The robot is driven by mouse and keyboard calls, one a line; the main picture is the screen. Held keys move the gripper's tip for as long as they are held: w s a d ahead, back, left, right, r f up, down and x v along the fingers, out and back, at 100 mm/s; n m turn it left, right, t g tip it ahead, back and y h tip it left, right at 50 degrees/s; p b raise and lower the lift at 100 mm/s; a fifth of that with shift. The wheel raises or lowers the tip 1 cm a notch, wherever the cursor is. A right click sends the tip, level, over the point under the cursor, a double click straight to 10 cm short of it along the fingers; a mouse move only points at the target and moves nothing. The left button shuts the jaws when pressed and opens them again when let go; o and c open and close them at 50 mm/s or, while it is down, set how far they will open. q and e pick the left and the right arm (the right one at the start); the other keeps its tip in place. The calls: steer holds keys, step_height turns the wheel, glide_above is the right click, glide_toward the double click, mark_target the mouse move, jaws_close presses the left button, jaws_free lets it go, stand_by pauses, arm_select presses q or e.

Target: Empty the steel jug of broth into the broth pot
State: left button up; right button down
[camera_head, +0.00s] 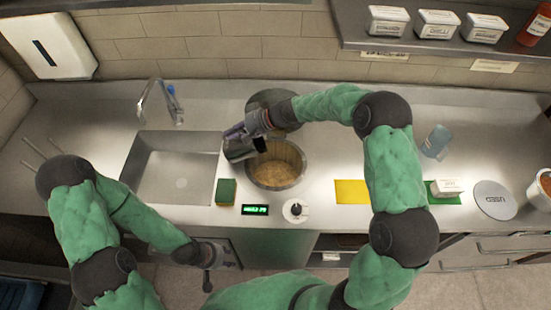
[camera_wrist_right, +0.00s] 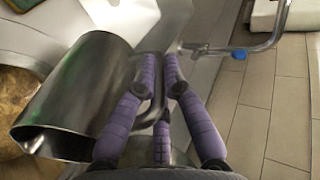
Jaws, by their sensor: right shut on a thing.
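The steel jug (camera_head: 238,151) is tilted at the left rim of the broth pot (camera_head: 301,168). My right gripper (camera_head: 237,132) is shut on the jug's handle. In the right wrist view the jug (camera_wrist_right: 75,90) lies left of the purple fingers (camera_wrist_right: 160,70), its mouth towards the lower left, where the pot's brown contents (camera_wrist_right: 12,105) show. The pot holds light brown broth (camera_head: 275,174). I see no clear stream, and the jug's inside is mostly hidden. My left gripper (camera_head: 214,266) hangs low in front of the counter, away from both; its finger opening is unclear.
A sink (camera_head: 180,180) with a tap (camera_head: 146,98) lies to the left. A green sponge (camera_head: 226,191), a small lit display (camera_head: 255,210) and a round knob (camera_head: 296,210) are near the front edge. A yellow cloth (camera_head: 352,191) lies right of the pot. A dark round thing (camera_head: 266,98) is behind.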

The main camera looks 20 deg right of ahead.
steer(key=shift+w+a+r+h+p, duration=0.15)
steer(key=shift+a+r+h+p, duration=0.35)
steer(key=shift+p, duration=0.65)
steer(key=h+p, duration=0.1)
steer(key=p, duration=0.2)
steer(key=a+g+h+p, duration=0.1)
steer(key=p, duration=0.3)
steer(key=a+h+p, duration=0.1)
steer(key=p, duration=0.2)
steer(key=shift+w+f, duration=0.4)
steer(key=w+a+f+g+h, duration=0.2)
steer(key=a+f+h, duration=0.4)
steer(key=f+h, duration=0.1)
steer(key=shift+g+b, duration=0.3)
steer(key=shift+g, duration=0.1)
